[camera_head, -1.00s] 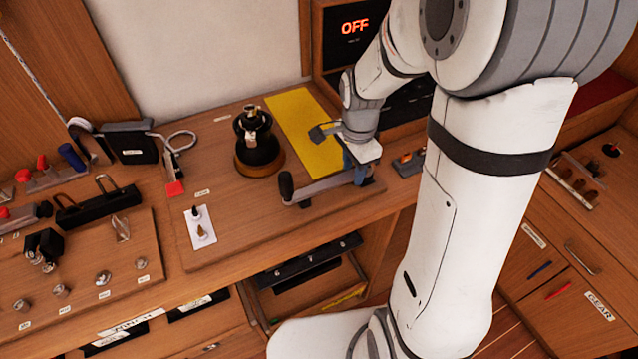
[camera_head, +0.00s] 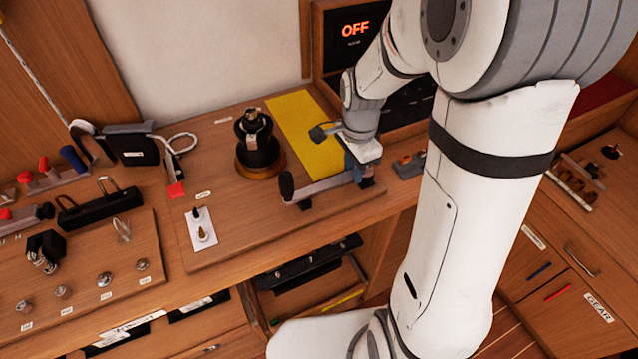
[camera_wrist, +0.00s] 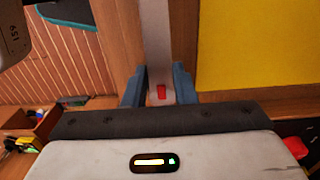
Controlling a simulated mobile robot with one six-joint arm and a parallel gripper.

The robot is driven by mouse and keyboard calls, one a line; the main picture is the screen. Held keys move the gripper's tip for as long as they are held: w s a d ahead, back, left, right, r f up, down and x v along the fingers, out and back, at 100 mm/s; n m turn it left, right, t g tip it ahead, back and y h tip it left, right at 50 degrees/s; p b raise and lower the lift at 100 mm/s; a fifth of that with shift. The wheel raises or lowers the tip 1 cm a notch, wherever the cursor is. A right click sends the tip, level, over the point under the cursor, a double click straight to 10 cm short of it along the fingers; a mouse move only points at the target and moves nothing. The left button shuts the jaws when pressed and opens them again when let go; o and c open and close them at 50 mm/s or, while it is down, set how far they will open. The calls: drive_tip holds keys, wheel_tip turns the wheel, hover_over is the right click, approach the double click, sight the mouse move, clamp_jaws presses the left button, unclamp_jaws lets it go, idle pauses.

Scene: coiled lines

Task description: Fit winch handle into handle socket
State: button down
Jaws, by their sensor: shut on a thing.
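The winch handle is a grey bar (camera_head: 322,186) with a black grip at its left end, low over the front right of the wooden board. My gripper (camera_head: 359,172) is shut on the bar near its right end. In the wrist view the blue fingers (camera_wrist: 160,90) close on both sides of the grey bar, which has a red mark. The winch (camera_head: 257,143) is a black drum on a round wooden base, left of and behind the handle. The handle is apart from it. I cannot make out the socket on its top clearly.
A yellow mat (camera_head: 303,131) lies right of the winch. A white card (camera_head: 201,229) with two small dark-tipped pieces lies at the front left. A black case (camera_head: 131,148) and a black clutch bar (camera_head: 97,207) stand farther left. A screen (camera_head: 352,35) reading OFF stands behind.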

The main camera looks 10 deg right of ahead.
drive_tip(key=shift+r, duration=0.15)
wheel_tip(320, 180, up, 4)
drive_tip(key=p, duration=0.3)
drive_tip(key=shift+r, duration=0.15)
idle(0.4)
